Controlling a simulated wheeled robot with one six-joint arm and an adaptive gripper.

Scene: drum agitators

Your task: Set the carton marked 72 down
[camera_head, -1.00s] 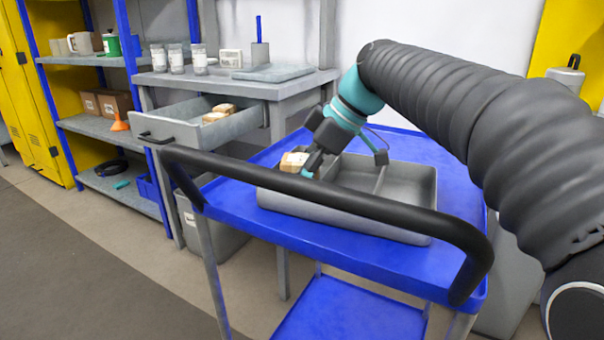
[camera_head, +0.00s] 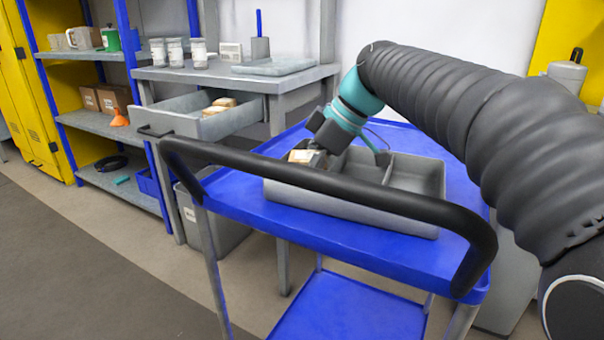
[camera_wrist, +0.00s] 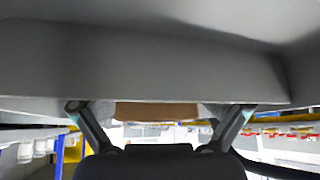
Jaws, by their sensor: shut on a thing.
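My gripper (camera_head: 314,160) is shut on a small tan carton (camera_head: 301,156) with a pale label. The number on it is too small to read. The carton is at the left end of the grey divided tray (camera_head: 350,208), low in the left compartment; the front wall and cart handle partly hide it. I cannot tell whether it touches the tray floor. In the wrist view the carton (camera_wrist: 157,111) shows as a brown strip between the two fingers, and a grey tray surface (camera_wrist: 150,75) fills the upper part.
The tray stands on a blue cart (camera_head: 255,210) with a black handle (camera_head: 330,185) in front. Behind it is a grey bench with an open drawer (camera_head: 185,122) holding other cartons (camera_head: 218,105). Jars (camera_head: 178,52) stand on the bench. The tray's right compartment (camera_head: 415,178) looks empty.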

